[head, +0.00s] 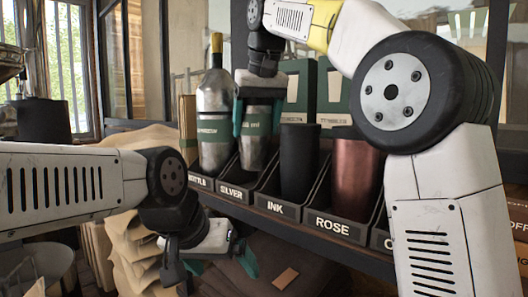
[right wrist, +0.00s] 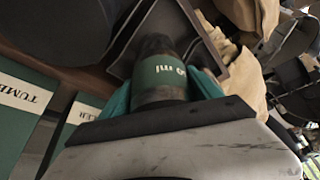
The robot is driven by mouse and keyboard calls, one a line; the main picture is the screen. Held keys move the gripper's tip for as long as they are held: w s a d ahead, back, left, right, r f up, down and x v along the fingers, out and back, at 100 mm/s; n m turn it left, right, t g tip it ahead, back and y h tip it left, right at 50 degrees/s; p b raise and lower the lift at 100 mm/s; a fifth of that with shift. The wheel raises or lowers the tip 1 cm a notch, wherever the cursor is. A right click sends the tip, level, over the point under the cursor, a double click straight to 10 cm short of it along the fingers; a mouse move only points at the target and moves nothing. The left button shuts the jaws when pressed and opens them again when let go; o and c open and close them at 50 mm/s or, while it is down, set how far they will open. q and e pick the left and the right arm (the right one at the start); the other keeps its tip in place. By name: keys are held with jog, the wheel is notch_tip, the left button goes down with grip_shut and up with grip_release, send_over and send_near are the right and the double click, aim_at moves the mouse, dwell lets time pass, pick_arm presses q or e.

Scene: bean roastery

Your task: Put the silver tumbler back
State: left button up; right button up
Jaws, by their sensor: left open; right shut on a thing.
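The silver tumbler (head: 254,150), with a green band, is upright at the compartment labelled SILVER (head: 233,192). My right gripper (head: 258,118) is shut on it from above, one teal finger on each side. Its lower end is behind the front of the compartment, so I cannot tell whether it rests on the floor. In the right wrist view the tumbler (right wrist: 160,72) sits between the teal fingers (right wrist: 160,97). My left gripper (head: 220,262) is open and empty, low in front of the shelf.
A silver bottle (head: 214,100) stands left of the tumbler. A black tumbler (head: 298,165) stands at INK and a rose tumbler (head: 356,180) at ROSE. Green boxes (head: 333,95) stand behind. Paper bags (head: 130,240) are at lower left, near my left arm.

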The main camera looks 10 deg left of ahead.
aim_at(260, 115)
jog(key=shift+f, duration=2.65)
jog(key=shift+f, duration=0.15)
jog(key=o, duration=1.6)
jog(key=v, duration=1.1)
jog(key=shift+r, duration=0.2)
jog(key=shift+s+d+r, duration=0.1)
jog(key=shift+s+r, duration=0.15)
jog(key=shift+r, duration=0.15)
